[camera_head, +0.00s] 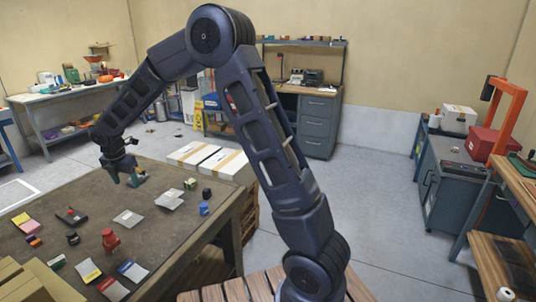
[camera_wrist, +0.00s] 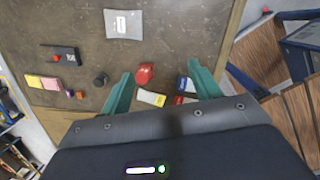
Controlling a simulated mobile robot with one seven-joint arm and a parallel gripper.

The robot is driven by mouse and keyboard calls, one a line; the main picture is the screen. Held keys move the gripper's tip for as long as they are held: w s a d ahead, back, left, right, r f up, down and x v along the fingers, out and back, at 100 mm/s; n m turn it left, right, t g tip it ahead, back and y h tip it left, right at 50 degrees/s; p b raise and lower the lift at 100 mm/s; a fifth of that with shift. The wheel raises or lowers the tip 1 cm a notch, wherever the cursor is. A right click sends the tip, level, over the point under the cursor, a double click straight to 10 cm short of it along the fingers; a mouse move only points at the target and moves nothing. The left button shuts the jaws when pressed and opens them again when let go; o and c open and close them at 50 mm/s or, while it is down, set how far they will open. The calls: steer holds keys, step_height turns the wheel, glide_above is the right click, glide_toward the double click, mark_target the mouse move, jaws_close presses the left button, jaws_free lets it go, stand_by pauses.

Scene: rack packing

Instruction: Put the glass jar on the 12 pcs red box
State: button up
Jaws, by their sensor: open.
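I cannot pick out a clear glass jar among the small things on the table. A red and white flat pack (camera_head: 112,288) lies at the table's near edge; its print is too small to read, so I cannot tell if it is the 12 pcs red box. A red upright object (camera_head: 110,240) stands behind it and also shows in the wrist view (camera_wrist: 144,74).
The worktable (camera_head: 150,245) also holds a black tool (camera_head: 71,216), a black round piece (camera_head: 73,238), grey packets (camera_head: 128,217), a blue piece (camera_head: 204,208) and a yellow-edged pack (camera_head: 89,271). Cardboard (camera_head: 30,290) covers the near left corner. White boxes (camera_head: 225,163) stand beyond the table.

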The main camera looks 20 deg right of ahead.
steer(key=s+d+r+m, duration=0.2)
steer(key=d+r+m, duration=0.3)
steer(key=d, duration=0.5)
steer(key=s+d+r+m+t, duration=0.15)
steer(key=d+r+m, duration=0.35)
steer(key=d, duration=0.5)
steer(key=s+d+r+m+g, duration=0.1)
steer(key=s+d+r+m, duration=0.3)
steer(key=d, duration=0.6)
steer(key=s+d+m+t, duration=0.2)
steer(key=s+d+m, duration=1.4)
steer(key=s+d, duration=0.2)
steer(key=shift+s+d+r, duration=0.3)
steer(key=shift+s+r, duration=0.15)
steer(key=shift+s, duration=0.3)
